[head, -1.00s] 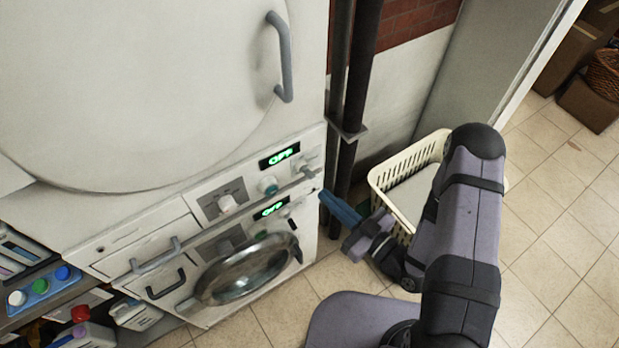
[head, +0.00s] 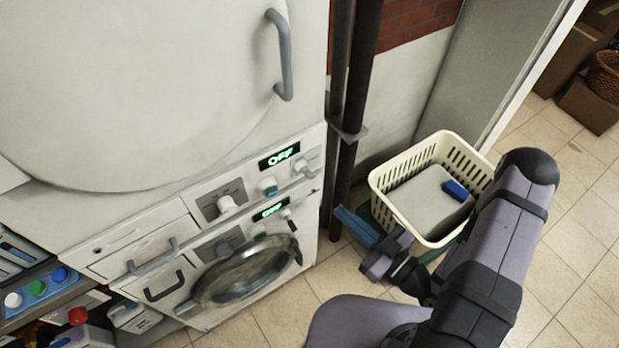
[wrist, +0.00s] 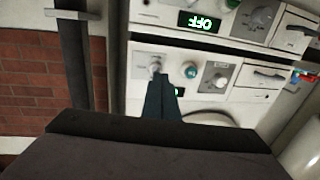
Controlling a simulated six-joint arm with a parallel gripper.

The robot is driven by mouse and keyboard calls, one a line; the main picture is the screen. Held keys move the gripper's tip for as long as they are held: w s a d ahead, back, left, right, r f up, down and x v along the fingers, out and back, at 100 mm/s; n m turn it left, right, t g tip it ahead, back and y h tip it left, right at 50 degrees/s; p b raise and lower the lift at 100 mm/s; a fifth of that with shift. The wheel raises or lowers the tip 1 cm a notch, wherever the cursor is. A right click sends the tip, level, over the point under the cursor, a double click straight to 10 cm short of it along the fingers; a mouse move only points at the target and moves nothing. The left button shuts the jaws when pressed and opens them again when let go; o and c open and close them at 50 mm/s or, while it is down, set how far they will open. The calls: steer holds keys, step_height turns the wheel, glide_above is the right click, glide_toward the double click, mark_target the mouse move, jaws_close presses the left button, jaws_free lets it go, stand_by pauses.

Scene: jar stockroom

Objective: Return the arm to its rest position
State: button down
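My gripper (head: 345,219) is in front of the dark pipes, left of the cream laundry basket, with its blue fingers pointing toward the machines. In the wrist view its dark blue fingers (wrist: 162,95) lie together with nothing visible between them, so it looks shut and empty. My arm is bent, with the elbow at the right of the head view.
The basket (head: 385,193) stands on the tiled floor and holds a pale flat thing with a blue block (head: 455,190). Dark vertical pipes (head: 350,110) stand beside the stacked machines (head: 225,205). Bottles are at lower left. Boxes (head: 590,104) stand far right; floor between is open.

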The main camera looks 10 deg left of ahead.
steer(key=shift+f, duration=0.1)
steer(key=w+d+f+n+g+h, duration=0.1)
steer(key=w+d+f+g+h, duration=0.2)
steer(key=w+d+f+h, duration=0.25)
steer(key=w+d+m+g+h, duration=0.2)
steer(key=d+m+h, duration=0.1)
steer(key=d+h, duration=0.5)
steer(key=s+d+r+m+g+h, duration=0.2)
steer(key=s+d+r+m, duration=0.2)
steer(key=d, duration=0.1)
steer(key=s+a+r+m+g, duration=0.3)
steer(key=s+r, duration=0.4)
steer(key=s, duration=0.3)
steer(key=shift+s+a+m+y, duration=0.3)
steer(key=shift+a+m, duration=0.25)
steer(key=shift+m, duration=0.45)
steer(key=shift+w, duration=0.1)
